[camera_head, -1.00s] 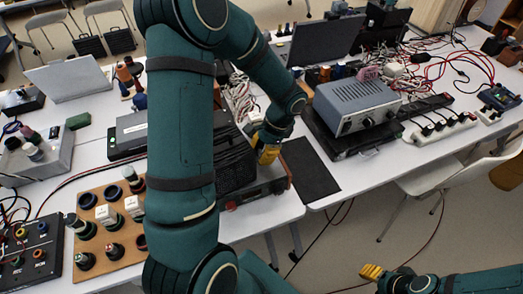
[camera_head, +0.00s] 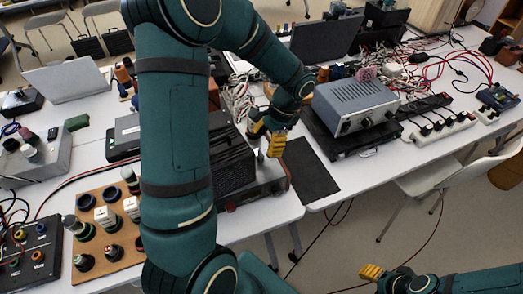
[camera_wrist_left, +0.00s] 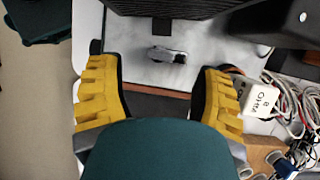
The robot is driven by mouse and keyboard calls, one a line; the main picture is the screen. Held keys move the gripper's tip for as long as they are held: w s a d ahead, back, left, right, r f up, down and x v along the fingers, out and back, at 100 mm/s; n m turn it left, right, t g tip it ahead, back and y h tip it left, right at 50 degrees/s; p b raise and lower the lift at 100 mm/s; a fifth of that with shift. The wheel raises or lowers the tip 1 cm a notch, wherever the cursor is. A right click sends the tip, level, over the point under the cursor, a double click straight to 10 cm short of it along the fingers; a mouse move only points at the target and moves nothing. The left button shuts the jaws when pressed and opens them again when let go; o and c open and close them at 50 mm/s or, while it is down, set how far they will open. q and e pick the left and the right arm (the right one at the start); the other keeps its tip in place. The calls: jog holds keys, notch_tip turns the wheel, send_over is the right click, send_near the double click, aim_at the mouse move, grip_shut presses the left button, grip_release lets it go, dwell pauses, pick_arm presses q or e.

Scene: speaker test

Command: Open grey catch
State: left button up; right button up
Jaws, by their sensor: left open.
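The grey catch (camera_wrist_left: 167,55) shows in the left wrist view as a small metal lever lying sideways on a pale, worn panel, below a dark ribbed box (camera_wrist_left: 180,8). My left gripper (camera_wrist_left: 157,78) is open, its yellow-padded fingers on either side of the catch and apart from it, with nothing between them. In the head view the left gripper (camera_head: 268,138) is at the right side of the black ribbed equipment; I cannot make out the catch there. My right gripper (camera_head: 372,272) is low at the right, over the floor, and its opening is unclear.
A grey-blue instrument (camera_head: 355,103) stands on a black unit right of the left gripper. A black mat (camera_head: 310,170) lies between. Loose cables and a white tag (camera_wrist_left: 258,100) are close to the right finger in the wrist view. A wooden board (camera_head: 118,262) holds several round pieces.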

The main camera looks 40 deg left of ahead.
pick_arm(q)
jog(key=v, duration=0.7)
dwell(0.5)
